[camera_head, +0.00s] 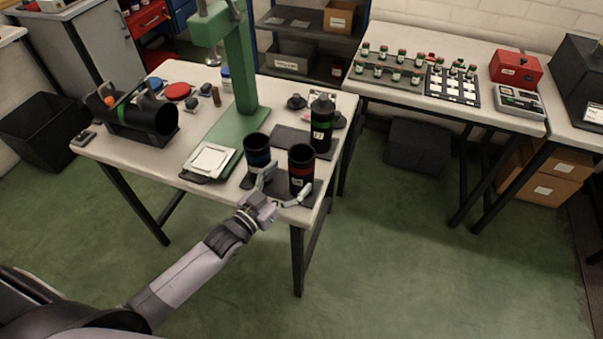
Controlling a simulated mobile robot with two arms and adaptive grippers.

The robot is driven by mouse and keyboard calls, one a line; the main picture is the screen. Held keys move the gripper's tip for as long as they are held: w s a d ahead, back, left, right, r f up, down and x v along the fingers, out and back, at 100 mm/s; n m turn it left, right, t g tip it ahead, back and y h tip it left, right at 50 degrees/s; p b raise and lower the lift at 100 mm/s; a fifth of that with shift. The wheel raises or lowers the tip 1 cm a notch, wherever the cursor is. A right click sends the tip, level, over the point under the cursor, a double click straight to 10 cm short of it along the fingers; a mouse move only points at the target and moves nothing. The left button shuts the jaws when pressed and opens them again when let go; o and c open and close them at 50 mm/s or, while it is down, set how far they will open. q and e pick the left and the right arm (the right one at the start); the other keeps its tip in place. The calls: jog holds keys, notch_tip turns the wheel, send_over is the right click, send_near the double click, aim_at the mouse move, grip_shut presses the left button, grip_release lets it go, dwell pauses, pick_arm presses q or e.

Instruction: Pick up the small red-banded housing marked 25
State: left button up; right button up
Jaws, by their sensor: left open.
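The small red-banded housing (301,162) is a black open-topped cylinder with a red band and a small white label too small to read. It stands upright on a dark mat near the front right corner of the workbench. My left gripper (284,188) is at the bench's front edge, its fingers spread open. One finger is left of the red-banded housing and the other is in front of its base at the right. I cannot tell whether they touch it. My right gripper is not in view.
A blue-banded cylinder (257,152) stands close left of the red-banded housing, partly behind a finger. A green press (241,70) rises mid-bench, with a white pad (209,159) in front. A large black cylinder (150,116) lies at left.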

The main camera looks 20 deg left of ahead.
aim_at(309, 159)
pick_arm(q)
jog(key=p+x, duration=0.1)
jog(key=x, duration=0.3)
jog(key=shift+w+d+r, duration=0.15)
jog(key=shift+r, duration=0.05)
jog(key=shift+w+d+f, duration=0.1)
jog(key=shift+w+d, duration=0.1)
jog(key=shift+w, duration=0.25)
jog(key=shift+s, duration=0.1)
jog(key=shift+c, duration=0.6)
jog(key=c, duration=1.5)
jog(key=shift+c, duration=0.4)
